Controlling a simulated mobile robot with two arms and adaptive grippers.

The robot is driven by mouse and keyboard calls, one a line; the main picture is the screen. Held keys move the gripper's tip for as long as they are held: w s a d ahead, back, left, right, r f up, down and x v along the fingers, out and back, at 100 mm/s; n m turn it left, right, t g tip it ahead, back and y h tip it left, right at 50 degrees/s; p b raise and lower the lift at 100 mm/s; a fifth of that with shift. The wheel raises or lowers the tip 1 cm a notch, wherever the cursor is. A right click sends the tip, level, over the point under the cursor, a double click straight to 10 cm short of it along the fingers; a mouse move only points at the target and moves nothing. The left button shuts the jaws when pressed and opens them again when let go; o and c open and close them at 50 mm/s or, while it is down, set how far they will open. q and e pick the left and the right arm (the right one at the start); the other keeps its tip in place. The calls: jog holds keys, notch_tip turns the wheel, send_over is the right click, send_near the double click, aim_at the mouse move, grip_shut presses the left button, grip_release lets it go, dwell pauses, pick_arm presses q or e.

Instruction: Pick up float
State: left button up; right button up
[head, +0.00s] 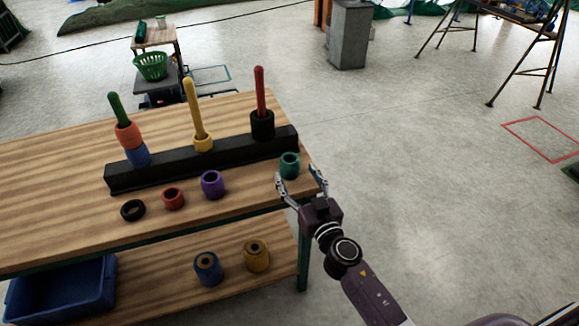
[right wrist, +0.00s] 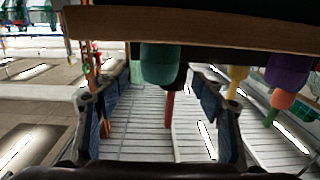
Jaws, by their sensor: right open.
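A teal float (head: 289,166) stands on the tabletop near its right end. My right gripper (head: 298,174) is open at that end of the table, its fingers spread just in front of the float. In the right wrist view, which looks upside down, the teal float (right wrist: 162,62) appears between the two fingers, with gaps on both sides. Other floats stand loose on the table: a purple float (head: 212,184), a red float (head: 173,198) and a low black float (head: 132,210). My left gripper is not in view.
A black rack (head: 204,162) behind the floats holds green, yellow and red pegs with floats on them. The lower shelf has a blue float (head: 208,268), a yellow float (head: 257,255) and a blue bin (head: 62,290).

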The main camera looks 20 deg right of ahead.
jog(key=w, duration=0.6)
jog(key=shift+w+a, duration=0.1)
jog(key=shift+a, duration=0.05)
jog(key=c, duration=1.3)
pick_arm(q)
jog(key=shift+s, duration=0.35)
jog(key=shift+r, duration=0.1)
pick_arm(e)
jog(key=shift+r, duration=0.15)
jog(key=shift+r+p, duration=0.55)
notch_tip(320, 180, up, 9)
jog(key=p, duration=0.6)
pick_arm(q)
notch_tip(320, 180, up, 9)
jog(key=p, duration=0.2)
pick_arm(e)
notch_tip(320, 180, up, 10)
send_over(293, 164)
jog(key=w, duration=0.3)
jog(key=shift+s+a+f, duration=0.1)
jog(key=shift+s+f, duration=0.05)
jog(key=shift+s, duration=0.1)
